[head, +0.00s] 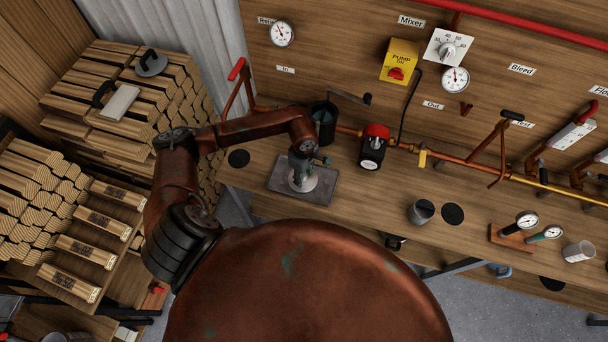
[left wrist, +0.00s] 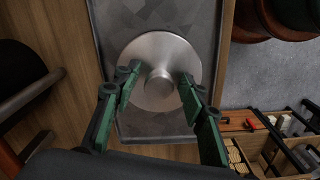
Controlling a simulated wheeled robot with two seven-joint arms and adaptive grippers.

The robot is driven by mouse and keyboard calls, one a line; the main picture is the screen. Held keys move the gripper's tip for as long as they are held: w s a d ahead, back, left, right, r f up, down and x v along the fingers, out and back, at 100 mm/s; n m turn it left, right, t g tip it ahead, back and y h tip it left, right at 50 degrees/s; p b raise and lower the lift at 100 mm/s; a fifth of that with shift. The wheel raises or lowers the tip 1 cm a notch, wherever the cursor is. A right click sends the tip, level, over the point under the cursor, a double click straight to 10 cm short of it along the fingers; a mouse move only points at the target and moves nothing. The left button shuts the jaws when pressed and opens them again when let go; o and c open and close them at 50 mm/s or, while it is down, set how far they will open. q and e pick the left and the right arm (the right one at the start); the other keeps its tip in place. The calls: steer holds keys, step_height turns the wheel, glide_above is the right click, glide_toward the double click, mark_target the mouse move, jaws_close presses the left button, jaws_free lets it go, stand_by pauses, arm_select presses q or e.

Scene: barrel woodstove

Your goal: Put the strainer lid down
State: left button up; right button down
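The strainer lid, a round silver metal disc with a central knob, shows in the head view (head: 317,184) and the left wrist view (left wrist: 160,50). It appears to lie flat on a grey metal tray (head: 284,192) on the wooden bench. The tray also shows in the left wrist view (left wrist: 200,20). My left gripper (head: 304,172) is right above the lid. In the left wrist view, its green fingers (left wrist: 158,84) stand apart on either side of the knob, with visible gaps. My right gripper is in neither view.
A dark open-topped pot (head: 323,112) stands behind the tray. A red-topped black device (head: 373,148) stands to its right and a black disc (head: 239,158) lies to its left. A copper pipe (head: 462,163) runs along the bench back. A cup (head: 421,212) stands farther right.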

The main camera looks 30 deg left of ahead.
mark_target(304, 175)
arm_select(q)
step_height(304, 175, up, 12)
steer(key=shift+r+b, duration=0.15)
steer(key=shift+b, duration=0.2)
stand_by(0.6)
